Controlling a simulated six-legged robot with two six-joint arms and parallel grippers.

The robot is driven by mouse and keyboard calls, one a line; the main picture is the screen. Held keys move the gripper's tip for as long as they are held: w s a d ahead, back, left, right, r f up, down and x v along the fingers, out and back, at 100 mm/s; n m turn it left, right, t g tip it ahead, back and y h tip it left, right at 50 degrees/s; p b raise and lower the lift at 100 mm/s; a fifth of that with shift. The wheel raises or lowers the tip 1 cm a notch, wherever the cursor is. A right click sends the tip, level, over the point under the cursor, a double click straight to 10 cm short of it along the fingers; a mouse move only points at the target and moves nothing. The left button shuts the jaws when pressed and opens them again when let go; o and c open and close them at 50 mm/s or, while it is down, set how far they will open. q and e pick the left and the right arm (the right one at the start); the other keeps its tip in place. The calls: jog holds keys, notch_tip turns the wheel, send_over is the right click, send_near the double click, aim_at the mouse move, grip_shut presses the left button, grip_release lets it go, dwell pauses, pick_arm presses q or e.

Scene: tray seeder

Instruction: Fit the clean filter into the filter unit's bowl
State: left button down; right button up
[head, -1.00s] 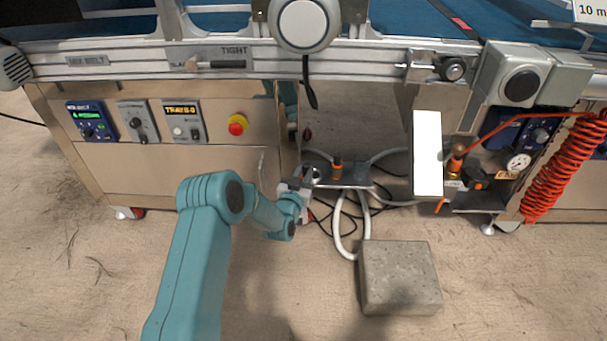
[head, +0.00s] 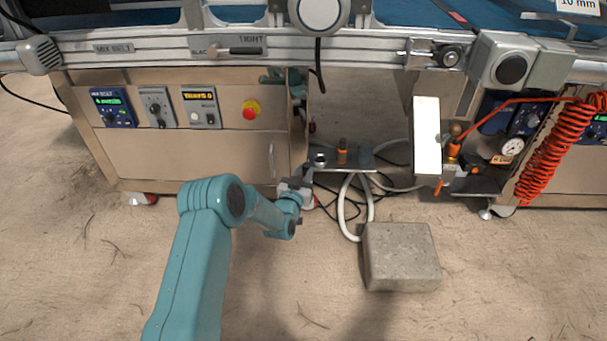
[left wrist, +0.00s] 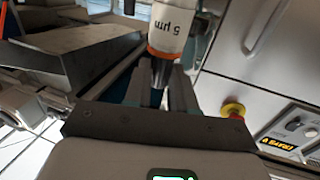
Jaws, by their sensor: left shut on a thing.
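My left gripper (head: 306,183) is low in front of the cabinet, just left of and nearer than a small metal shelf (head: 352,168). In the left wrist view, my left gripper (left wrist: 160,78) is shut on the dark end of a white cylinder with an orange band marked 5 µm, which looks like the filter (left wrist: 170,30). Its far end is cut off by the picture's top edge. On the shelf are a round metal cup (head: 320,159), possibly the bowl, and an orange-and-brown piece (head: 342,152). I cannot tell for sure which is the filter unit. My right gripper is not in view.
A concrete block (head: 402,255) sits on the floor, with pale hoses (head: 347,215) beside it. A white panel (head: 427,135), a pressure gauge (head: 512,147) and a red coiled hose (head: 555,145) are at the right. A red button (head: 250,110) is on the cabinet.

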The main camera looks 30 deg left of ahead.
pick_arm(q)
notch_tip(320, 180, up, 10)
jog(key=p, duration=0.4)
jog(key=shift+s+f+p, duration=0.15)
jog(key=shift+s+p, duration=0.1)
jog(key=shift+p, duration=0.05)
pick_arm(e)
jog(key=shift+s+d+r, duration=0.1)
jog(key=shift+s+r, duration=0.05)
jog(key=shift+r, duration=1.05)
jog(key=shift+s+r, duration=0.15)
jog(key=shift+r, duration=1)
